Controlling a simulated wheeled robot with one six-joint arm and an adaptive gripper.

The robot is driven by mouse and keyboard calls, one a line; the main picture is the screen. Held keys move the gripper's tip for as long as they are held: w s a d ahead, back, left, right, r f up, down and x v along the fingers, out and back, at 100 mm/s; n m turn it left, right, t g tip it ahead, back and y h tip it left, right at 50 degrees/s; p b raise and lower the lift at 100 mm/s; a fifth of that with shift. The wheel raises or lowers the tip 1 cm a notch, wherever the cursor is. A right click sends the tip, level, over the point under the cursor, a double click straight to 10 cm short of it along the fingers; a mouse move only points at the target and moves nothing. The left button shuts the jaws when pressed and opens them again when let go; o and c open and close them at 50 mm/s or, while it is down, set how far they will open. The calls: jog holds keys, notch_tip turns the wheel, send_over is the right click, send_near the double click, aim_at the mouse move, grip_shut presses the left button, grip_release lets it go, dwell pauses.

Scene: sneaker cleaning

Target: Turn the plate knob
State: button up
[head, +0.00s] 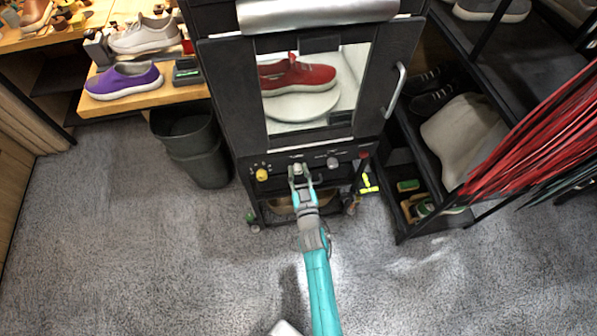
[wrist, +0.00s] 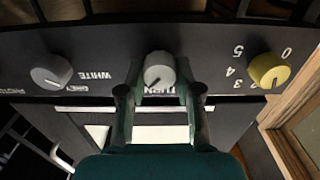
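The cabinet's control panel carries a middle grey knob (wrist: 159,71) with partly hidden lettering starting "TURN" below it, seen upside down in the wrist view. My gripper (wrist: 158,78) reaches the panel with one finger on each side of this knob. The fingers are apart, with a narrow gap between each fingertip and the knob, so it looks open. In the head view my gripper (head: 299,176) is at the middle of the panel and covers part of that area. Behind the cabinet's glass, a red sneaker (head: 297,75) stands on a round white plate (head: 300,106).
A yellow numbered knob (wrist: 269,70) and another grey knob (wrist: 51,71) flank the middle one. The cabinet door has a handle (head: 395,90) on its right. A dark bin (head: 191,147) stands left, a shelf rack right. The carpet in front is clear.

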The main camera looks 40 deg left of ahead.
grip_shut()
jog(key=m, duration=0.4)
jog(key=shift+w+m, duration=0.1)
jog(key=shift+m, duration=0.2)
jog(key=m, duration=0.4)
jog(key=shift+m, duration=0.3)
jog(key=m, duration=0.4)
jog(key=shift+w+m, duration=0.1)
jog(key=shift+m, duration=0.2)
jog(key=shift+d+f+m, duration=0.1)
jog(key=shift+m, duration=2.2)
